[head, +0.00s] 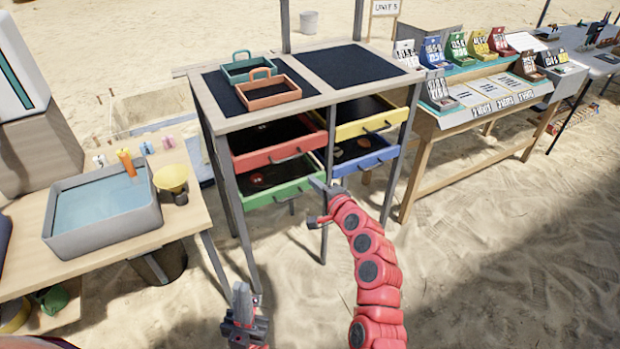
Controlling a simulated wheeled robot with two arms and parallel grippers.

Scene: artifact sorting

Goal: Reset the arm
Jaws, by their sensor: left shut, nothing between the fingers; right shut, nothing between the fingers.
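My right arm is the red segmented one in the lower middle. Its gripper (318,201) is shut and empty, in front of the cabinet, close to the blue drawer (365,154) and the green drawer (282,182) in the picture. I cannot tell whether it touches either. My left gripper (243,303) is shut and empty at the bottom, low over the sand, with its fingers pointing up in the picture. Most of my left arm is out of view.
The cabinet's red drawer (275,146) and yellow drawer (372,118) also stand out. Two trays, teal (247,68) and orange (268,92), sit on top. A water basin (103,226) is on the left table. A display table (470,122) stands right. Sand at lower right is clear.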

